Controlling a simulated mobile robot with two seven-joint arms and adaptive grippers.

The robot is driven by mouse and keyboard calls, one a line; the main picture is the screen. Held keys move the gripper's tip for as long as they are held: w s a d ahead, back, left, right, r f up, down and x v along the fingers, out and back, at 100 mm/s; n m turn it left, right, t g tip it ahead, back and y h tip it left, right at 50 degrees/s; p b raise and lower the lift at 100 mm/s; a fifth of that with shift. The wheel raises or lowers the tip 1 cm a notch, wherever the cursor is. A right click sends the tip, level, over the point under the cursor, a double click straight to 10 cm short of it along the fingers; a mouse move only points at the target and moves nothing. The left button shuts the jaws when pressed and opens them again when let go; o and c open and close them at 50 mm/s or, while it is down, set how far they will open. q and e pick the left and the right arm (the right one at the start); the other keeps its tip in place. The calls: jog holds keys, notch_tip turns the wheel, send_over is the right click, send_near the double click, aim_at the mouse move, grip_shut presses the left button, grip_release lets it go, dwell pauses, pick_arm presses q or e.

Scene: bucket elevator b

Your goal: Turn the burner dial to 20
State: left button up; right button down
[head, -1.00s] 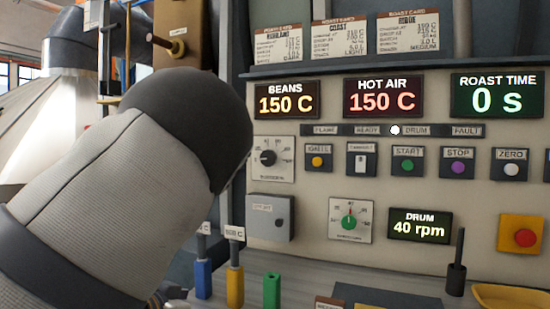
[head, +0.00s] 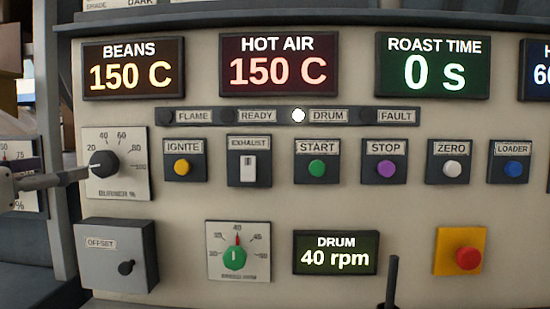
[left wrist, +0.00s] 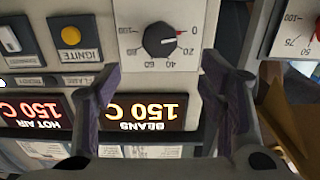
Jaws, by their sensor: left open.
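The burner dial (head: 103,164) is a black knob on a white scale plate at the left of the panel. Its white pointer points left in the head view, below the 20 mark. The dial also shows upside down in the left wrist view (left wrist: 158,41), with the pointer toward the 0 side of the scale. My left gripper (head: 72,178) comes in from the left edge, its tip overlapping the dial's left side. In the left wrist view the left gripper (left wrist: 162,68) is open and empty, its fingers apart with the dial beyond them. Contact cannot be told.
The ignite button (head: 182,167) and exhaust switch (head: 249,165) sit right of the dial. The grey offset box (head: 117,254) juts out below it. The beans display (head: 133,70) is above. A green drum knob (head: 236,256) and red stop button (head: 468,258) are lower right.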

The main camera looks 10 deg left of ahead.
aim_at(101, 165)
pick_arm(q)
jog(key=w, duration=0.7)
jog(key=w+a, duration=0.1)
jog(key=w, duration=0.2)
jog(key=shift+w+a+f, duration=0.1)
jog(key=shift+w, duration=0.3)
jog(key=c, duration=1.2)
